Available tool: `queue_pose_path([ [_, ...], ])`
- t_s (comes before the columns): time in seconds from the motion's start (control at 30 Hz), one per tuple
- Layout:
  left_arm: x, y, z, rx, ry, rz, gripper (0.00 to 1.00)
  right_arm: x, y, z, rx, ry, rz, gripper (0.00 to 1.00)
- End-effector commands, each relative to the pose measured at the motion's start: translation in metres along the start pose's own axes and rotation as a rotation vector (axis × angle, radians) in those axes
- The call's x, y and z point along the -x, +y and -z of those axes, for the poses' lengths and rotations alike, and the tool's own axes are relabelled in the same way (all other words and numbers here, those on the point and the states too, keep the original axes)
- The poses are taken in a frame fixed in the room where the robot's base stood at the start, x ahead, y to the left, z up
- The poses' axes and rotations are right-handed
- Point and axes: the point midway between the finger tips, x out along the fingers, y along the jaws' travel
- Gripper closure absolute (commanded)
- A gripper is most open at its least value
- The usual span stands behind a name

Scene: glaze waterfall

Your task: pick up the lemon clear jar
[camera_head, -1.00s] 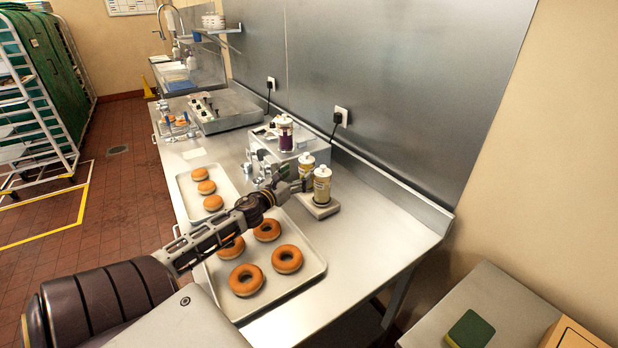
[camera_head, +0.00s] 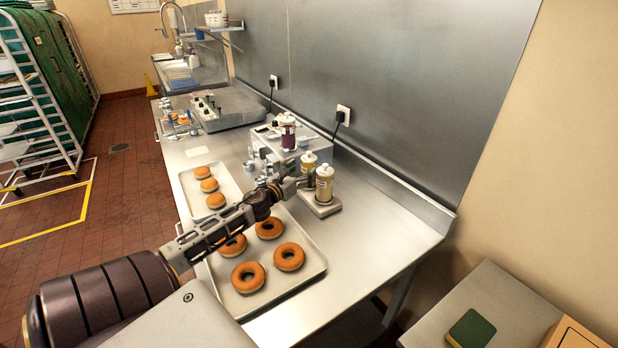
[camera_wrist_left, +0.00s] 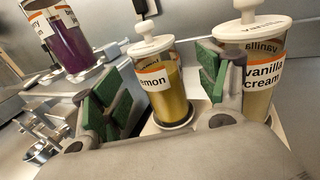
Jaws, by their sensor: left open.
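The lemon jar (camera_head: 308,163) is a clear pump jar with yellow contents and a white lid. It stands upright on a small pale stand, beside the vanilla cream jar (camera_head: 324,184). In the left wrist view the lemon jar (camera_wrist_left: 161,100) shows between the green-padded fingers, its label partly cut off as "emon". The vanilla cream jar (camera_wrist_left: 262,80) stands right of the right finger. My left gripper (camera_head: 292,184) is open and empty, just left of the two jars. How far the fingers reach around the lemon jar is unclear. My right gripper is out of view.
A purple jar (camera_head: 288,133) stands on the machine (camera_head: 292,152) behind. A tray of donuts (camera_head: 306,283) lies under my left arm, and a smaller donut tray (camera_head: 226,181) lies farther back. The counter right of the jars is clear up to the wall.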

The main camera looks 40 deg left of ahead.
Motion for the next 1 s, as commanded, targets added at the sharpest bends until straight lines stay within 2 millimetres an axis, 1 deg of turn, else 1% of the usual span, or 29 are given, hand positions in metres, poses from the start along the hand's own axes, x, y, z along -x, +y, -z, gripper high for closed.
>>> queue_pose_path([
  [0.37,-0.002,0.000,0.000,0.000,0.000,0.000,0.26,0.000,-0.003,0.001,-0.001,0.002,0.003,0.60],
  [1.0,-0.035,0.004,0.001,0.000,-0.001,0.000,0.26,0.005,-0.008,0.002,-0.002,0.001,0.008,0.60],
])
